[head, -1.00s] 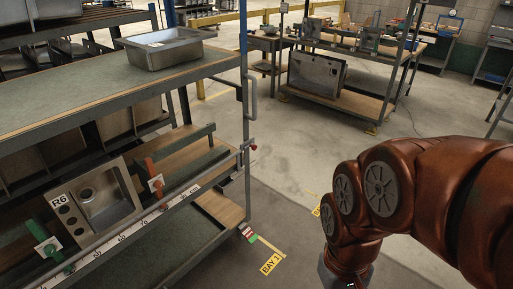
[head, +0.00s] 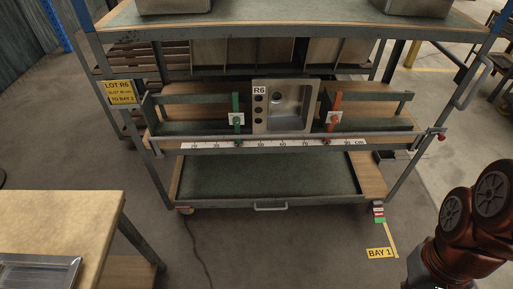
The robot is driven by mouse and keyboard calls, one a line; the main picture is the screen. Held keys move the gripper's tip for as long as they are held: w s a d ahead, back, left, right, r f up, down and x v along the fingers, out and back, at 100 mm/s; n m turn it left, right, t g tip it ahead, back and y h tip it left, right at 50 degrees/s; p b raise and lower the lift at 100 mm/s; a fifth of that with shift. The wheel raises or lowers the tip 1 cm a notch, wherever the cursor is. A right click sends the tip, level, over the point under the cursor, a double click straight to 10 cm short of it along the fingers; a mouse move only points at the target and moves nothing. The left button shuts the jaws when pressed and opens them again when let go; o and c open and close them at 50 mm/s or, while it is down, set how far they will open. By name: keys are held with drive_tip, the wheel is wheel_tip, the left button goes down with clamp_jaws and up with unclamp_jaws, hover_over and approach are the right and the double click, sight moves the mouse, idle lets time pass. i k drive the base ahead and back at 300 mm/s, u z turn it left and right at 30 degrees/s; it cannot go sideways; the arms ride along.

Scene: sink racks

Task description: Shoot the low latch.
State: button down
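The rack (head: 300,33) stands straight ahead in the head view. A steel sink panel marked R6 (head: 260,118) stands tilted back on its middle shelf. A green latch (head: 236,103) with a white plate is just left of the panel. A red-orange latch (head: 336,101) with a similar plate is just right of it. Which latch is the low one is not labelled. My arm is at the lower right, away from the rack; my gripper is out of frame.
A yellow sign reading LOT R6 (head: 119,92) hangs at the rack's left post. A wooden table (head: 60,215) with a steel tray (head: 40,272) is at lower left. A BAY 1 label (head: 380,253) lies on the floor. The floor before the rack is open, with a dark cable.

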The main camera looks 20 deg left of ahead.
sight(441, 137)
drive_tip(key=k, duration=1.3)
drive_tip(key=z, duration=0.05)
drive_tip(key=i, duration=0.65)
drive_tip(key=z, duration=0.65)
drive_tip(key=i, duration=0.8)
drive_tip(key=u, duration=0.6)
drive_tip(key=i, duration=0.45)
drive_tip(key=u, duration=0.4)
